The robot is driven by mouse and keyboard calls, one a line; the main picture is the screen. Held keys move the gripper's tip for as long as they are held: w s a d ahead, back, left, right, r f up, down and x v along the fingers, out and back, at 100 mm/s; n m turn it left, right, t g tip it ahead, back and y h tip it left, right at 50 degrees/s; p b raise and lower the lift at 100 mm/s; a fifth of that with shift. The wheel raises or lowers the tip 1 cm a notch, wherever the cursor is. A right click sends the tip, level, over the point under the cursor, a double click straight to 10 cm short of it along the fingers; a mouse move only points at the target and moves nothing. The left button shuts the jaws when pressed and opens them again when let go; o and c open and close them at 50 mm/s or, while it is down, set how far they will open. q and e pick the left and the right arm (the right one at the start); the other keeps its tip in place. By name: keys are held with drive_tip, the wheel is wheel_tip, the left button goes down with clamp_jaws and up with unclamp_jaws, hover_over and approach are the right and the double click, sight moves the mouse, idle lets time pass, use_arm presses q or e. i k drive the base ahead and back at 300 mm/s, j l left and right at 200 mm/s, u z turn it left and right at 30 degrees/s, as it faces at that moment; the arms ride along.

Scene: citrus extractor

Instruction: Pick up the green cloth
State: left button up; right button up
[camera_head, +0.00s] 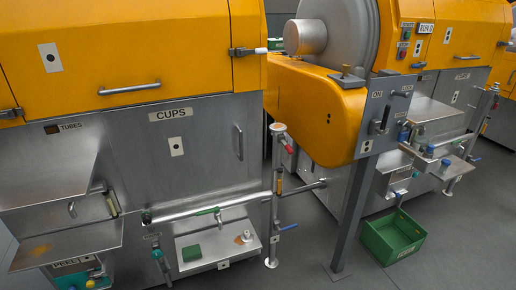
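A small green folded piece that looks like the green cloth (192,253) lies on the left part of a metal tray (212,262) low on the left machine. It is small in the view, so its texture cannot be made out. Neither of my grippers shows in the head view.
A horizontal pipe (180,214) with a tap runs above the tray's back. A vertical pipe (274,200) with red and blue valve handles stands at its right. A green crate (393,238) sits on the grey floor by a slanted metal post (352,215). The floor between is clear.

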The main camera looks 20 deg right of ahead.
sight(194, 253)
drive_tip(key=i+l+u, duration=0.2)
drive_tip(key=i, duration=0.35)
drive_tip(key=i+u, duration=0.15)
drive_tip(key=i, duration=0.4)
drive_tip(key=i+l+u, duration=0.2)
drive_tip(key=i, duration=0.3)
